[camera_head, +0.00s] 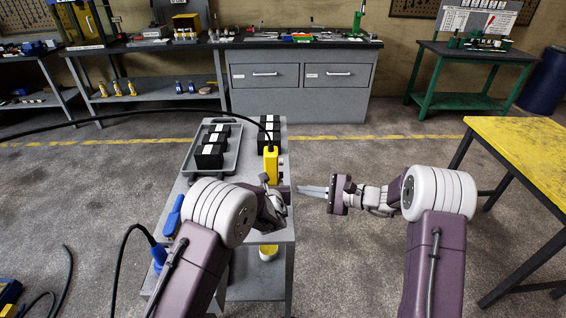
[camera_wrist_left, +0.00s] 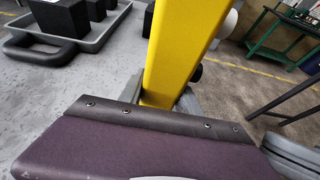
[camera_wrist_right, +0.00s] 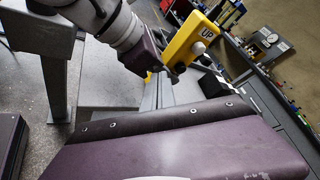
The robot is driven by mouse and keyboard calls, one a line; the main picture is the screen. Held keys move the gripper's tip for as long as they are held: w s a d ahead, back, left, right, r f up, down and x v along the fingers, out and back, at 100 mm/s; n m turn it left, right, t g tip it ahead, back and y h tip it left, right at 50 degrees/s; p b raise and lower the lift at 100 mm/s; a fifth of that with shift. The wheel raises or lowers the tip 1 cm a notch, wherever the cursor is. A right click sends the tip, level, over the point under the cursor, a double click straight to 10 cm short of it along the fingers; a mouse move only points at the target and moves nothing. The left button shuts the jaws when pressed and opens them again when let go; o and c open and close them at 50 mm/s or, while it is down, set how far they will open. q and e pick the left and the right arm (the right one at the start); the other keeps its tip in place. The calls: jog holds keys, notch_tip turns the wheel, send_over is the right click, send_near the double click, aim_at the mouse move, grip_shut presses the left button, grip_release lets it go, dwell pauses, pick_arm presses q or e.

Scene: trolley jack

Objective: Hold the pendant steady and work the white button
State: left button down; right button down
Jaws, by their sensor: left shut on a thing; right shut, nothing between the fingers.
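The yellow pendant (camera_head: 271,165) hangs upright on its black cable above the trolley; it also shows in the left wrist view (camera_wrist_left: 180,45) and the right wrist view (camera_wrist_right: 178,52). My left gripper (camera_wrist_left: 162,98) is shut on its lower part. The white button (camera_wrist_right: 198,48), beside an "UP" label, sticks out from the pendant's right-hand side, with a black button (camera_wrist_right: 180,68) below it. My right gripper (camera_head: 302,190) is shut and empty, to the right of the pendant, its fingers pointing at it. In the right wrist view its fingertips (camera_wrist_right: 165,80) appear just below the buttons; contact cannot be told.
The grey trolley (camera_head: 285,228) carries a tray (camera_head: 232,160) with black blocks, and more blocks stand beside it. A yellow table (camera_head: 520,150) stands at right. Benches line the back wall. The floor right of the trolley is clear around my right arm.

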aim_at(282, 162)
jog(key=w+d+r+m+t, duration=0.2)
jog(key=w+d+r+t, duration=0.1)
jog(key=w+d+t, duration=0.3)
jog(key=shift+w+d+r+m+t, duration=0.3)
jog(key=shift+w+d+r+m, duration=0.1)
jog(key=shift+w, duration=0.55)
jog(key=shift+a, duration=0.1)
jog(key=a, duration=0.8)
jog(key=shift+a, duration=0.4)
dwell(0.7)
jog(key=shift+a, duration=0.4)
